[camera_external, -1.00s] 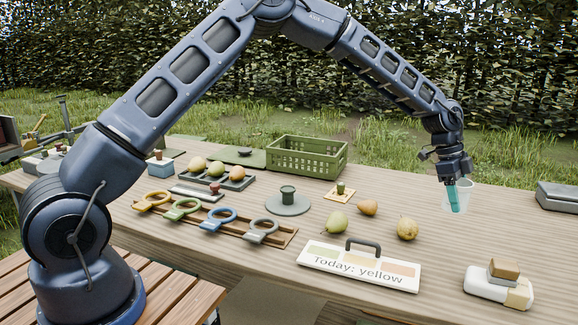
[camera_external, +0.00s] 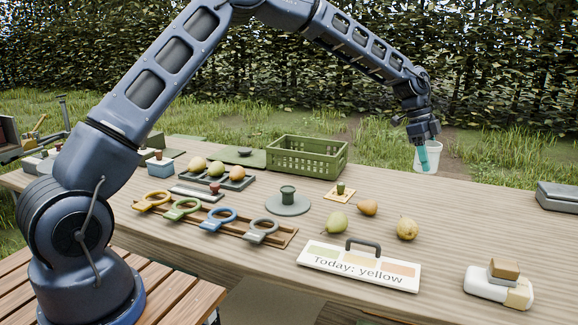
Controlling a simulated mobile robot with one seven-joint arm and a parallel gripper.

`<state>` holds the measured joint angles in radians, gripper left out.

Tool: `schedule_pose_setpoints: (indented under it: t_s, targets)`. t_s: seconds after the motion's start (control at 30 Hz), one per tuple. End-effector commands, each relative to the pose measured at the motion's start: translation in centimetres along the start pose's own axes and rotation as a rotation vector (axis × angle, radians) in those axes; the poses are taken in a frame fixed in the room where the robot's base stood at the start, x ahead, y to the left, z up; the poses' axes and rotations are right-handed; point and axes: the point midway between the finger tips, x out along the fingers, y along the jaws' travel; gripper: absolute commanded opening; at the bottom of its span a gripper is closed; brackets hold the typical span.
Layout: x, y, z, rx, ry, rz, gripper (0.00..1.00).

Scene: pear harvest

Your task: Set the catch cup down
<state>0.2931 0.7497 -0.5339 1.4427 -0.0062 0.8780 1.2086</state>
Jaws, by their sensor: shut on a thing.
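The catch cup (camera_external: 433,159) is a pale, whitish cup with a teal part (camera_external: 423,157) at its left side. My gripper (camera_external: 424,143) is shut on it at the rim and points down. The cup hangs upright over the table's far right edge, beyond the pears, and appears to be above the tabletop. The gap below it is hard to judge. The jaws themselves are small and partly hidden by the wrist.
A green crate (camera_external: 270,153) stands at the back middle. Loose pears (camera_external: 407,228) lie centre right, near a sign reading "Today: yellow" (camera_external: 330,262). A rack of coloured rings (camera_external: 275,241) lies front left. A grey box (camera_external: 558,195) stands far right. The right tabletop (camera_external: 480,215) is largely clear.

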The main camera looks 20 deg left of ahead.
Motion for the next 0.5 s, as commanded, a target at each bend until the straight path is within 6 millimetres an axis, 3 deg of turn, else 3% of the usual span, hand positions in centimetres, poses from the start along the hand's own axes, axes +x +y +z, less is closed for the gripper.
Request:
schedule_pose_setpoints:
  t_s: [0.03,0.2,0.5]
  targets:
    - [-0.9,-0.8,2.2,-0.016,-0.001,-0.006,0.39]
    - [-3.7,-2.7,8.9,-0.053,-0.004,-0.021,0.39]
    - [-8.6,-4.5,21.1,-0.120,-0.007,-0.047,0.39]
